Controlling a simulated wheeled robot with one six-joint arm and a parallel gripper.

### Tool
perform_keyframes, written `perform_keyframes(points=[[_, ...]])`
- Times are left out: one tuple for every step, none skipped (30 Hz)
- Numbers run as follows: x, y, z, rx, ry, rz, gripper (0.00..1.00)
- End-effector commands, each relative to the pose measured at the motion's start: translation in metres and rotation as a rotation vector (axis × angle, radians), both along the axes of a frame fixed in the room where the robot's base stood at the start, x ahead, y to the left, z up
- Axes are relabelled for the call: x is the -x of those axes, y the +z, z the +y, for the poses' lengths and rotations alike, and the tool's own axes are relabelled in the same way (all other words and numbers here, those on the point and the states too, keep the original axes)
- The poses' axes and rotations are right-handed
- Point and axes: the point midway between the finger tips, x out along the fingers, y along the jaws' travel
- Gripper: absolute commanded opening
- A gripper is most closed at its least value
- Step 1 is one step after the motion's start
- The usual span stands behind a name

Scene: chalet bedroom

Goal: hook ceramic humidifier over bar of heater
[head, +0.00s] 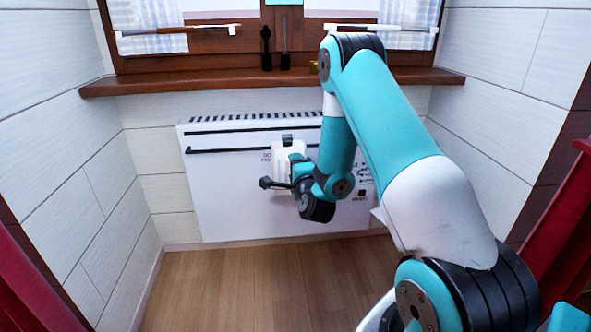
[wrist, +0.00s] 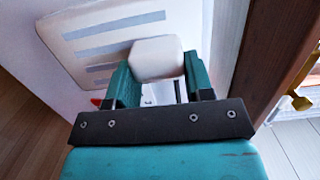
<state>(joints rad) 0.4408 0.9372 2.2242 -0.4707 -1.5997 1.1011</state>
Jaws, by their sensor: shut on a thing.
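The white ceramic humidifier (head: 283,160) is in front of the heater (head: 225,195), with a dark hook piece (head: 287,139) at its top. My gripper (head: 297,170) is shut on it. In the wrist view, the green fingers of my gripper (wrist: 157,75) close on a cream block on the humidifier (wrist: 105,48), whose pale face has grey stripes. The heater is a white wall panel with a dark bar (head: 225,150) across its upper part. The hook overlaps the bar's height in the head view; whether it touches the bar cannot be told. My arm hides the heater's right part.
A brown window sill (head: 180,82) runs above the heater, with a small yellow thing (head: 314,67) on it. Wooden floor (head: 230,285) lies clear below the heater. Red curtains (head: 570,215) hang at the near sides, and pale walls close in left and right.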

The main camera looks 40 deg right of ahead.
Motion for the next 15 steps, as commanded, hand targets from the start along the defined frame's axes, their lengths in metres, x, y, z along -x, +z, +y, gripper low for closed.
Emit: perform_keyframes(points=[[-0.002,0.002,-0.002,0.001,-0.001,-0.005,0.00],[-0.003,0.002,-0.003,0.002,0.000,-0.004,0.00],[-0.004,0.002,-0.004,0.002,0.000,-0.004,0.00],[-0.004,0.002,-0.005,0.003,0.000,-0.005,0.00],[-0.005,-0.001,-0.005,0.002,0.001,-0.004,0.00],[-0.005,-0.006,-0.004,0.002,0.002,-0.004,0.00],[-0.005,-0.008,-0.004,0.002,0.003,-0.004,0.00],[-0.005,-0.010,-0.003,0.002,0.003,-0.004,0.00],[-0.005,-0.012,-0.003,0.002,0.004,-0.004,0.00],[-0.005,-0.014,-0.002,0.002,0.004,-0.004,0.00],[-0.005,-0.015,-0.002,0.002,0.005,-0.004,0.00],[-0.006,-0.017,-0.002,0.002,0.005,-0.004,0.00],[-0.006,-0.018,-0.002,0.002,0.006,-0.004,0.00],[-0.006,-0.019,-0.001,0.002,0.006,-0.004,0.00],[-0.006,-0.020,-0.001,0.002,0.006,-0.004,0.00]])
